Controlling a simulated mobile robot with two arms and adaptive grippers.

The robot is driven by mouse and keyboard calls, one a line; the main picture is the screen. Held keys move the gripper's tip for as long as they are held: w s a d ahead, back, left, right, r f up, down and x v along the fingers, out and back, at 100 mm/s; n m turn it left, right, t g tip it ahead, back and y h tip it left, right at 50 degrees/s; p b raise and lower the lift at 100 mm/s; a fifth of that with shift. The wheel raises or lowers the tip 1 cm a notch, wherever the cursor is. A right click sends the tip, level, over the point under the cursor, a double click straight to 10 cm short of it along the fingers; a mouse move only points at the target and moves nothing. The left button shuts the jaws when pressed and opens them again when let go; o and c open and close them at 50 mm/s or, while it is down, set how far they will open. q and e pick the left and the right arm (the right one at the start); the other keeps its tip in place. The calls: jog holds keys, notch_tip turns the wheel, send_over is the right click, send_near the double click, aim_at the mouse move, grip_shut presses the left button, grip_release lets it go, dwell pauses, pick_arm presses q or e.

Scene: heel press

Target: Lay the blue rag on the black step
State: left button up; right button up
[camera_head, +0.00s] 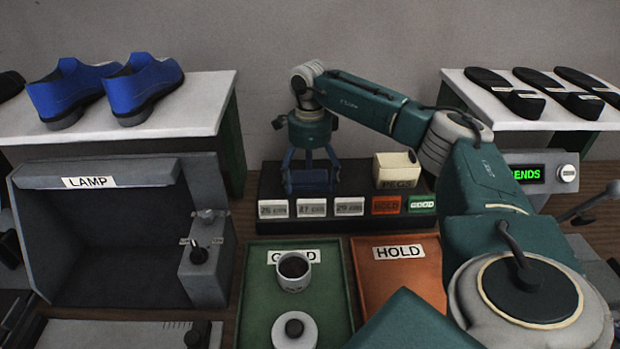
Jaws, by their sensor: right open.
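The black step (357,180) stands at the back middle, with a row of labelled blocks along its front. My right gripper (312,176) points down over the left part of the step, its fingers spread open. A dark blue patch (311,187), which looks like the blue rag, lies at the fingertips on or just above the step. The fingers partly cover it, and I cannot tell whether they touch it. My left gripper is out of view.
A cream PEGS box (396,170) stands on the step, right of the gripper. In front are a green tray (256,300) holding two round parts and an orange HOLD tray (392,274). The grey LAMP booth (100,235) and a shelf (205,100) with blue shoes are left; black soles lie right.

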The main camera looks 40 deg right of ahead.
aim_at(310, 180)
jog(key=shift+r, duration=0.45)
notch_tip(310, 180, up, 11)
jog(key=b, duration=0.2)
jog(key=shift+r, duration=0.2)
jog(key=shift+a+f, duration=0.1)
jog(key=shift+f, duration=0.05)
